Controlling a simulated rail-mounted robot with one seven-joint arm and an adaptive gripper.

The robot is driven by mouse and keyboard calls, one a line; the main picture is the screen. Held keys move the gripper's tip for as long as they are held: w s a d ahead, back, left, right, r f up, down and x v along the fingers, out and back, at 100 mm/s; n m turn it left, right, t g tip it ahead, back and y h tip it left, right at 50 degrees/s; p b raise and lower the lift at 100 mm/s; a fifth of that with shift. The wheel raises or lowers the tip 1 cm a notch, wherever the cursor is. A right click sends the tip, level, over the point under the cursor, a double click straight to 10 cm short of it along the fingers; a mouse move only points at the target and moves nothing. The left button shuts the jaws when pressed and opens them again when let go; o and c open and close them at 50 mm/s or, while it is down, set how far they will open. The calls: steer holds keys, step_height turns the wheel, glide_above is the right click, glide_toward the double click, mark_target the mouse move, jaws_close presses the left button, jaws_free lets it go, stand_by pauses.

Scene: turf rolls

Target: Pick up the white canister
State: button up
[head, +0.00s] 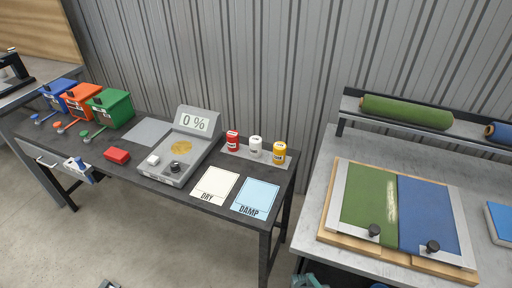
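The white canister (255,147) stands upright on a grey mat (237,152) at the back right of the dark workbench. It stands in a row between a red canister (232,141) on its left and a yellow canister (279,152) on its right, with small gaps between them. Nothing covers it from this side. A dark label shows on its front, too small to read.
In front of the canisters lie a cream DRY card (215,186) and a blue DAMP card (256,197). A grey device (177,158) reading 0 % stands to the left. A corrugated wall rises behind. A separate table (318,185) with turf panels stands right.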

stand_by(0.4)
steer(key=o, duration=0.5)
